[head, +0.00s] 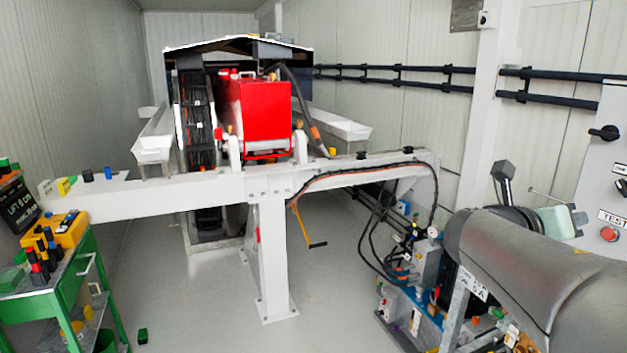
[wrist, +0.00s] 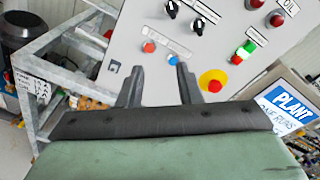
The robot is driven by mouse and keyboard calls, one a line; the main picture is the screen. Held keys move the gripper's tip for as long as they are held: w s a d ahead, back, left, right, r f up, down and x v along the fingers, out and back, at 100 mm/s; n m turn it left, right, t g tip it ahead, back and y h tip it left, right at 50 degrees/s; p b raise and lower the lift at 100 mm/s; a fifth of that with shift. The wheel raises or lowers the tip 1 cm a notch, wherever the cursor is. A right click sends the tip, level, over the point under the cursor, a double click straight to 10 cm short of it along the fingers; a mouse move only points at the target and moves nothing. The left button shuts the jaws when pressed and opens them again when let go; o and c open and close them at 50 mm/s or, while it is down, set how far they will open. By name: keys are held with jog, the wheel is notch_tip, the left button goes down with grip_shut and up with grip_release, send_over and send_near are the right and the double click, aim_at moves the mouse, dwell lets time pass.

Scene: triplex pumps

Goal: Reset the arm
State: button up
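My gripper shows in the wrist view (wrist: 160,68) as two dark fingers on a pale green body, spread apart with nothing between them. The fingers point toward a light grey control panel (wrist: 150,20) with knobs and coloured buttons; contact is not visible. In the head view my gripper (head: 581,219) is at the right, its pale green body beside the control panel (head: 605,145). My grey arm fills the lower right of that view and hides part of what is behind it.
A red pump (head: 262,112) stands behind a white beam (head: 215,187) on a post (head: 273,260). A green trolley (head: 65,285) with tools is at the left. Hoses and a metal frame are near my arm. The floor (head: 190,310) between trolley and post is mostly clear.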

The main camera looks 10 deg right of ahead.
jog(key=s+a+f+m+g+y, duration=0.1)
jog(key=s+a+f+m+y, duration=0.2)
jog(key=a+f+m+y, duration=0.5)
jog(key=s+a+f+m+g+y, duration=0.15)
jog(key=a+f+m, duration=0.45)
jog(key=f, duration=0.6)
jog(key=s+a+f+m+y, duration=0.3)
jog(key=a+f+m, duration=0.1)
jog(key=a+m, duration=0.3)
jog(key=s+a+f+m+y, duration=0.4)
jog(key=a+f+m, duration=0.1)
jog(key=a, duration=0.4)
jog(key=shift+s+a+m+g, duration=0.2)
jog(key=shift+m+g, duration=0.25)
jog(key=shift+m, duration=0.45)
jog(key=shift+a+f+b, duration=0.15)
jog(key=shift+f+b, duration=0.8)
jog(key=shift+f, duration=0.05)
jog(key=shift+a+f+b, duration=0.1)
jog(key=shift+f+b, duration=0.8)
jog(key=shift+f, duration=0.05)
